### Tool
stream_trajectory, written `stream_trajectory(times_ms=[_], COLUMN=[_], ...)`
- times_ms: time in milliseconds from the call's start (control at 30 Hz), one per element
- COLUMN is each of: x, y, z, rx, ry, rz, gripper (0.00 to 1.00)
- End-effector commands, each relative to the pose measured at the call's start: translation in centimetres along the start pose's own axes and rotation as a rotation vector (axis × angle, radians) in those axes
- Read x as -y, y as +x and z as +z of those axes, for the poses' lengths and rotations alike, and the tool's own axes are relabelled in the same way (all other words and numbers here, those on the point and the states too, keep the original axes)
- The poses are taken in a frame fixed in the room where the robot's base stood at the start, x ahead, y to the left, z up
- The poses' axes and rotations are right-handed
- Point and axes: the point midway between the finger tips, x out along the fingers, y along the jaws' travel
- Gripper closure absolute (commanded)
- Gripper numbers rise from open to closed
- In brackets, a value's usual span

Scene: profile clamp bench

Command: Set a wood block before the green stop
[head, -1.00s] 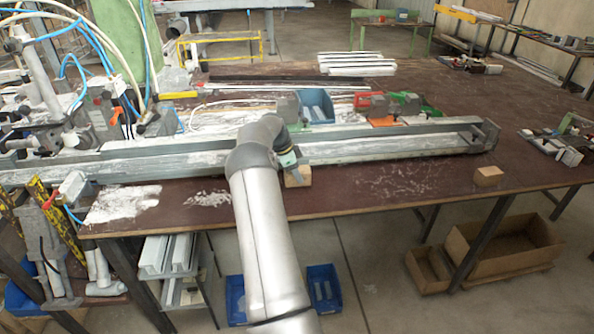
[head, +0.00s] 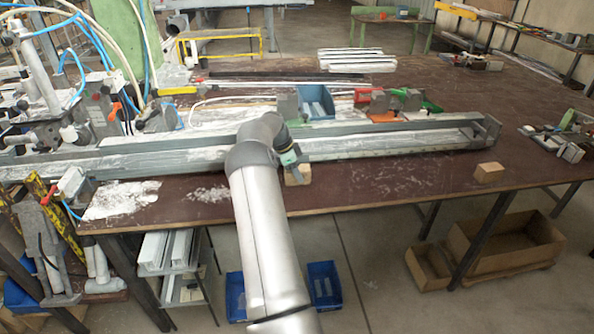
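One wood block (head: 297,176) is on the brown bench near its front edge, against or just in front of the long metal profile. My gripper (head: 292,162) is directly above this block, pointing down. My wrist hides its fingers, so I cannot tell whether they are around the block or open. A second wood block (head: 488,172) stands alone on the right part of the bench. A green part (head: 410,98), which may be the green stop, is behind the profile, right of a red clamp part.
The long metal profile (head: 400,143) runs across the bench (head: 390,182). A blue bin (head: 317,102) and a red clamp (head: 371,97) stand behind it. Clamps and hoses crowd the left. The bench front between the two blocks is clear.

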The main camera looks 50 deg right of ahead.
Motion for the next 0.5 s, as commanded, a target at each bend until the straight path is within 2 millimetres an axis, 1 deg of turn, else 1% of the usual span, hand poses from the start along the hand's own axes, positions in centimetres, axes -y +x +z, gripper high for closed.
stream_trajectory(times_ms=[33,67,367,467,500], x=[0.0,0.0,0.0,0.1,0.1], y=[-0.1,-0.1,-0.2,-1.0,-1.5], z=[0.0,0.0,0.0,0.0,0.1], rx=[0.0,0.0,0.0,0.0,0.0], ry=[0.0,0.0,0.0,0.0,0.0], rz=[-0.001,-0.001,0.0,-0.003,-0.004], gripper=[0.33,0.29,0.29,0.29,0.29])
